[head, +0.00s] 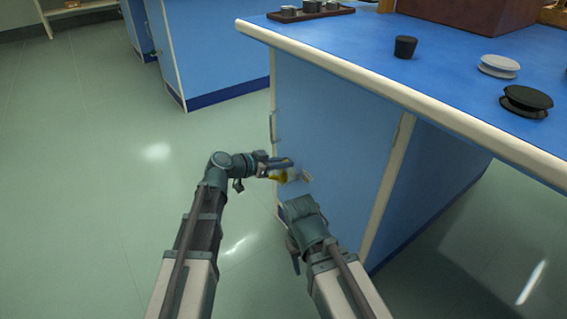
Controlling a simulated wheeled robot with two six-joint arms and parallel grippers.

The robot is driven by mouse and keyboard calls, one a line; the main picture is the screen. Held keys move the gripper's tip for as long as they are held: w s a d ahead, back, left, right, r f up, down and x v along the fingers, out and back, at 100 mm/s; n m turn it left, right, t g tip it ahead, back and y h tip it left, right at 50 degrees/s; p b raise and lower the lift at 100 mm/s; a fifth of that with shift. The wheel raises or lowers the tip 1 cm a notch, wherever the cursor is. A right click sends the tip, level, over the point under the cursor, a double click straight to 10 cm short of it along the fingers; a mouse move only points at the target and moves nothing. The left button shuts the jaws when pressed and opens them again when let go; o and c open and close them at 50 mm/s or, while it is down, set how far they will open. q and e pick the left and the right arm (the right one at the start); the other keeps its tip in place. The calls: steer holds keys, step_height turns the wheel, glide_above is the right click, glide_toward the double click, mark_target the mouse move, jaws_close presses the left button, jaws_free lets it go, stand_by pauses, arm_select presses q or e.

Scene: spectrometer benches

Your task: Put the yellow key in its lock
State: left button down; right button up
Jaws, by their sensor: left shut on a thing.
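The yellow key (279,177) is held in my left gripper (276,168), which is shut on it. The key is close to the blue cabinet door (335,140), beside a small light metal piece (304,176) on the door that looks like the lock. I cannot tell whether the key touches the lock or is in it. My right arm is folded low in front of the door; its wrist (305,220) shows, but its fingertips are hidden.
The blue bench top (400,75) with a cream edge overhangs the door. A black stopper (405,47), a grey disc (499,66) and a black disc (526,102) stand on it. A brown tray (310,13) is at the back. The floor at left is clear.

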arm_select(q)
steer(key=c, duration=1.2)
jaws_free()
steer(key=shift+o, duration=0.2)
steer(key=p+v, duration=0.4)
steer(key=v, duration=0.7)
steer(key=shift+s, duration=0.1)
